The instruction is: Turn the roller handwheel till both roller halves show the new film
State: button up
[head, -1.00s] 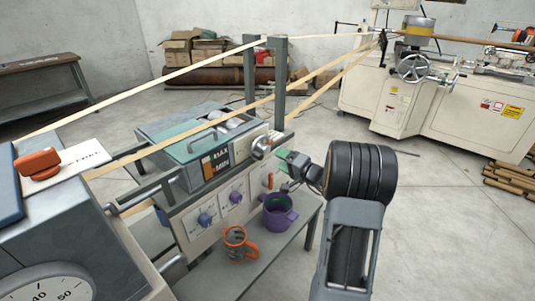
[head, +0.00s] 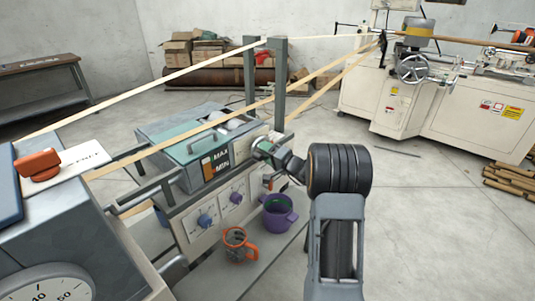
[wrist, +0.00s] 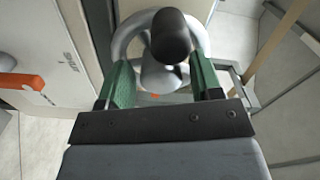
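The roller handwheel (wrist: 122,40) is a pale grey ring with a dark knob (wrist: 170,36) standing out toward the wrist camera. In the head view it is mostly hidden behind my gripper (head: 263,148). In the wrist view my gripper (wrist: 163,78) is open, its two green fingers apart on either side of the knob and hub. I cannot tell whether the fingers touch the wheel. The pale roller (head: 236,122) shows only in part at the right end of the box with the green lid (head: 195,143); its two halves and any film cannot be made out.
A purple pot (head: 278,214) and an orange mug (head: 237,246) stand on the shelf below my arm.

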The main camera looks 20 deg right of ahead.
jog(key=c, duration=0.8)
jog(key=shift+o, duration=0.2)
jog(key=shift+m, duration=0.4)
jog(key=shift+w+d+r+m+p, duration=0.15)
jog(key=shift+m+p, duration=1.95)
jog(key=shift+m, duration=3.45)
jog(key=shift+d+r+m+p, duration=0.15)
jog(key=shift+m+p, duration=2)
jog(key=shift+m, duration=3.45)
jog(key=shift+w+d+m+p, duration=0.15)
jog(key=shift+m+p, duration=1.95)
jog(key=shift+m, duration=3.45)
jog(key=shift+s, duration=0.1)
